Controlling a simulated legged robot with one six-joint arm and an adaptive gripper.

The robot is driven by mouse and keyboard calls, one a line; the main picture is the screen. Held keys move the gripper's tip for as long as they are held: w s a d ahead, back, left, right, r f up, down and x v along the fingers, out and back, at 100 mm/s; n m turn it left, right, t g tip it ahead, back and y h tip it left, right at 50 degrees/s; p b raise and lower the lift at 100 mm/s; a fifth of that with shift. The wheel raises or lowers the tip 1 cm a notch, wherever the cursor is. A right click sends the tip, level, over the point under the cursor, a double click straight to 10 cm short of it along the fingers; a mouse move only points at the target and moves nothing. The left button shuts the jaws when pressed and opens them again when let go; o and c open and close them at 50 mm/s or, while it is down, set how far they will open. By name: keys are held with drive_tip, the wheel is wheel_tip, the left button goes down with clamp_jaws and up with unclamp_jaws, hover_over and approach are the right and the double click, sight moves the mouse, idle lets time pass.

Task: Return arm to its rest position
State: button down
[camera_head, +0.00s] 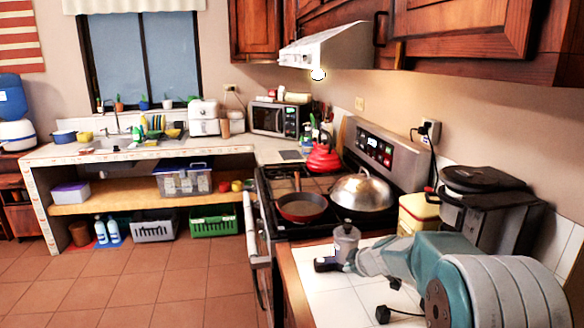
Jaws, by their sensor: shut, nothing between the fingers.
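My arm reaches in from the lower right, low over the white tiled counter (322,299) beside the stove. My gripper (326,265) is at its left end, a small dark shape pointing left near the counter's left edge. It is shut and empty. A grey cylinder with a dark top (346,241) shows right at the gripper; I cannot tell whether it is part of my arm or a separate thing.
The stove (282,186) holds a red pan (301,207), a domed lidded pan (362,192) and a red kettle (323,158). A yellow canister (417,214) and a black appliance (487,215) stand behind my arm. A black plug (383,314) lies on the counter. Open floor is left.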

drive_tip(key=s+a+r+m+g, duration=0.1)
drive_tip(key=s+a+r+m, duration=0.3)
drive_tip(key=s, duration=0.6)
drive_tip(key=s+r+m+g, duration=0.1)
drive_tip(key=s+r, duration=0.6)
drive_tip(key=s, duration=0.2)
drive_tip(key=s+d+m+h, duration=0.1)
drive_tip(key=s+m, duration=0.3)
drive_tip(key=s, duration=0.6)
drive_tip(key=s+d+f+m+h, duration=0.1)
drive_tip(key=s+d+m+h, duration=0.1)
drive_tip(key=s, duration=0.8)
drive_tip(key=shift+s+d+f+m+g+h, duration=0.15)
drive_tip(key=shift+d+f+m+g+h, duration=0.25)
drive_tip(key=shift+m, duration=0.7)
